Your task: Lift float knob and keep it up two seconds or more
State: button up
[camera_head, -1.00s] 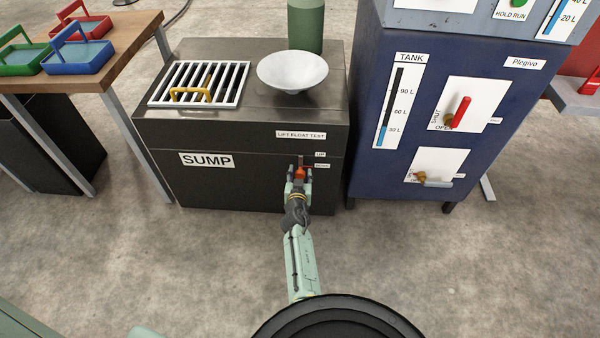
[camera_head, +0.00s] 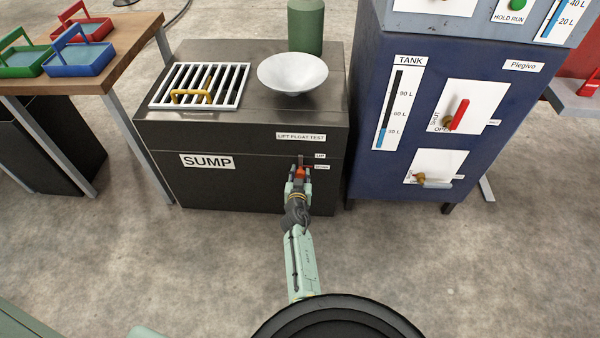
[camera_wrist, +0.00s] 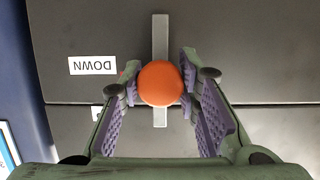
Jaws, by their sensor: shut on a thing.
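The float knob (camera_head: 301,172) is a round orange-red knob on the front of the black sump cabinet (camera_head: 250,185). In the wrist view the knob (camera_wrist: 160,83) sits in front of an upright grey strip (camera_wrist: 160,35), roughly beside the DOWN label (camera_wrist: 92,65), which appears upside down there. My gripper (camera_head: 300,178) reaches the cabinet front and is shut on the knob. In the wrist view the purple-padded fingers of my gripper (camera_wrist: 160,88) stand on both sides of the knob. Finger contact is partly hidden by the knob.
A barred grate (camera_head: 158,98) with a yellow handle, a pale bowl (camera_head: 293,73) and a green cylinder (camera_head: 305,25) are on the cabinet top. A blue tank cabinet (camera_head: 400,170) stands close on the right. A wooden table (camera_head: 120,45) with baskets is on the left. Open floor lies in front.

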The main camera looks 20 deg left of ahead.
aim_at(300, 161)
jog(key=shift+r+p, duration=1.95)
jog(key=shift+r, duration=0.35)
jog(key=shift+f, duration=0.15)
dwell(2.9)
jog(key=shift+f+b, duration=2.6)
jog(key=shift+b, duration=0.45)
jog(key=o, duration=1.2)
jog(key=shift+c, duration=0.2)
jog(key=shift+s+r, duration=0.1)
